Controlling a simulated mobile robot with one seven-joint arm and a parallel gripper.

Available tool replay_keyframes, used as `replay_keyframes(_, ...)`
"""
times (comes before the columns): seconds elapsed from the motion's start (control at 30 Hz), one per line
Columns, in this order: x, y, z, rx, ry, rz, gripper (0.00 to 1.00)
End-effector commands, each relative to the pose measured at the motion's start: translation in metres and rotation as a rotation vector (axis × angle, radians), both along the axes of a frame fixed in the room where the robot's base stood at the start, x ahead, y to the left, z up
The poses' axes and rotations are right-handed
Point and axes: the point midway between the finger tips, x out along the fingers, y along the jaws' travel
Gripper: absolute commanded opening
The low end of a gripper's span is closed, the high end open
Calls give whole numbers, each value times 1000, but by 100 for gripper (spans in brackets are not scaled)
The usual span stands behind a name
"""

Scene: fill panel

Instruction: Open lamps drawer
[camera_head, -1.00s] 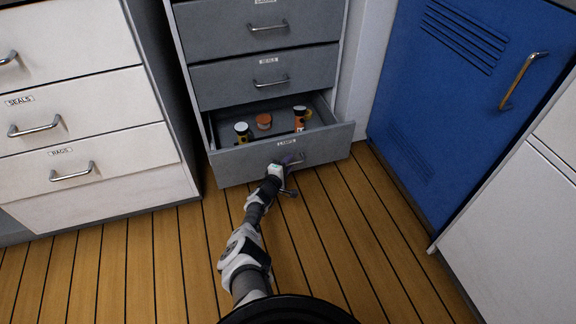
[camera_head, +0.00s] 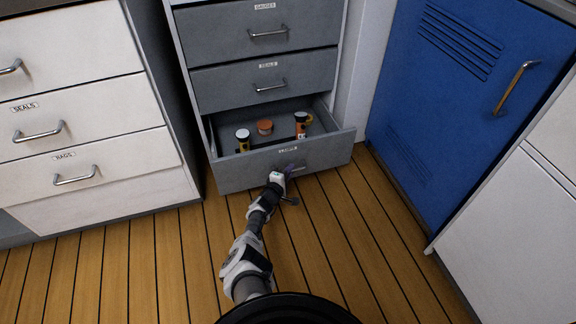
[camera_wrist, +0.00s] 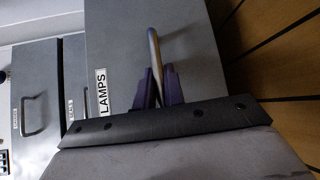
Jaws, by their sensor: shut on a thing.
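The grey lamps drawer (camera_head: 236,174) is the bottom drawer of the grey cabinet and is pulled well out. Its LAMPS label shows clearly in the wrist view (camera_wrist: 103,92). My gripper (camera_head: 291,169) is at the drawer front. In the wrist view my gripper (camera_wrist: 158,90) has its two purple fingers shut on the metal bar handle (camera_wrist: 154,50), one on each side of the bar.
Two closed grey drawers (camera_head: 220,85) are above. White drawers labelled SEALS and RAGS (camera_head: 110,150) stand left. A blue locker door (camera_head: 430,110) with a brass handle and a white cabinet (camera_head: 515,225) are on the right. The wooden floor (camera_head: 340,240) in front is clear.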

Motion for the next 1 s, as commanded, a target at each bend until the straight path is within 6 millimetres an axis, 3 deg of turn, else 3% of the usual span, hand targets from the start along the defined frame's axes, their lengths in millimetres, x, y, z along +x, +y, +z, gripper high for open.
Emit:
replay_keyframes(0.4,-7,-2,0,1,0,0,0)
replay_keyframes(0.43,-7,-2,0,1,0,0,12)
replay_keyframes(0.6,-7,-2,0,0,0,1,32)
replay_keyframes(1.0,-12,1,4,0,0,2,32)
